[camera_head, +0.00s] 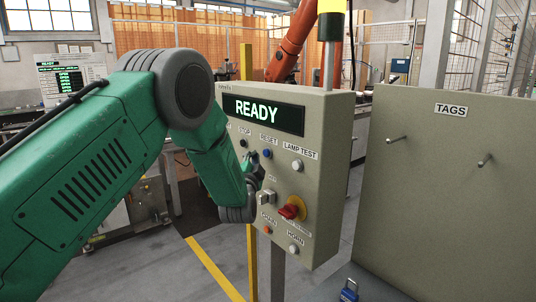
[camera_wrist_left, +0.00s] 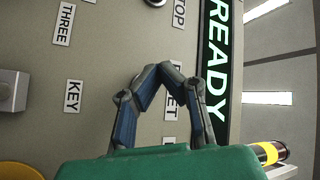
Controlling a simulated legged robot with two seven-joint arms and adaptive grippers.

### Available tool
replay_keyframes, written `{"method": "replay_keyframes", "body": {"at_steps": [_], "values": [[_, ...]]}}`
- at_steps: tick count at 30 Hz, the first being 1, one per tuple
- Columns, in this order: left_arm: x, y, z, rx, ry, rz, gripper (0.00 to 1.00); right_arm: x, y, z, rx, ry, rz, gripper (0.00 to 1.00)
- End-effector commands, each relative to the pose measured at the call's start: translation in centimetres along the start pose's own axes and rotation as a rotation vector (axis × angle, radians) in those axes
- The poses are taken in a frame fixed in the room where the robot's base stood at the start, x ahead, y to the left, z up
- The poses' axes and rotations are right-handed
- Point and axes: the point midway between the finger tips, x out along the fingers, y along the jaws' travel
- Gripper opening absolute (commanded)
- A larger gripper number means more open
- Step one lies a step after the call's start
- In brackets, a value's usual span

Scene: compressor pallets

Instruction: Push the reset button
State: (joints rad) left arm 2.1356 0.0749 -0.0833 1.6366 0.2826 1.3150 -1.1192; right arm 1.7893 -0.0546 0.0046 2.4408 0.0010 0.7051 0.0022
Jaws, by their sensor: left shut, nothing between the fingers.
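The reset button (camera_head: 267,154) is a small blue round button under the RESET label (camera_head: 268,139) on a beige control panel (camera_head: 322,200). My left gripper (camera_head: 256,160) is shut and empty, close in front of the panel just left of the blue button in the head view. In the wrist view its two fingertips (camera_wrist_left: 159,68) meet over the panel face and partly cover the RESET label (camera_wrist_left: 172,98). The button itself is mostly hidden behind the fingers there. I cannot tell whether the fingertips touch it. My right gripper is not in view.
The panel display (camera_head: 263,113) reads READY. A white lamp test button (camera_head: 297,166), a red and yellow rotary switch (camera_head: 292,208), and orange (camera_head: 267,230) and white (camera_head: 293,250) buttons are nearby. A TAGS board (camera_head: 450,190) with pegs stands right; a blue padlock (camera_head: 349,291) lies below.

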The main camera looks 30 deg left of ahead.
Motion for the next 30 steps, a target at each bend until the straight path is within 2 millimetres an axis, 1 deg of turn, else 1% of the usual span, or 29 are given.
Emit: {"method": "replay_keyframes", "body": {"at_steps": [3,15,19,30], "values": [[-0.8,-0.8,0.6,0.001,-0.001,-0.001,0.0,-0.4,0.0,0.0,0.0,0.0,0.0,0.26],[-3.5,-2.6,2.4,0.002,0.0,-0.001,0.0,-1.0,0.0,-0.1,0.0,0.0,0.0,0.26],[-3.8,-2.9,2.7,0.0,0.0,-0.001,0.0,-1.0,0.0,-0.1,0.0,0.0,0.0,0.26],[-3.8,-2.8,2.8,0.0,0.0,-0.001,0.0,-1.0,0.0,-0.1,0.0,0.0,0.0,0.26]]}}
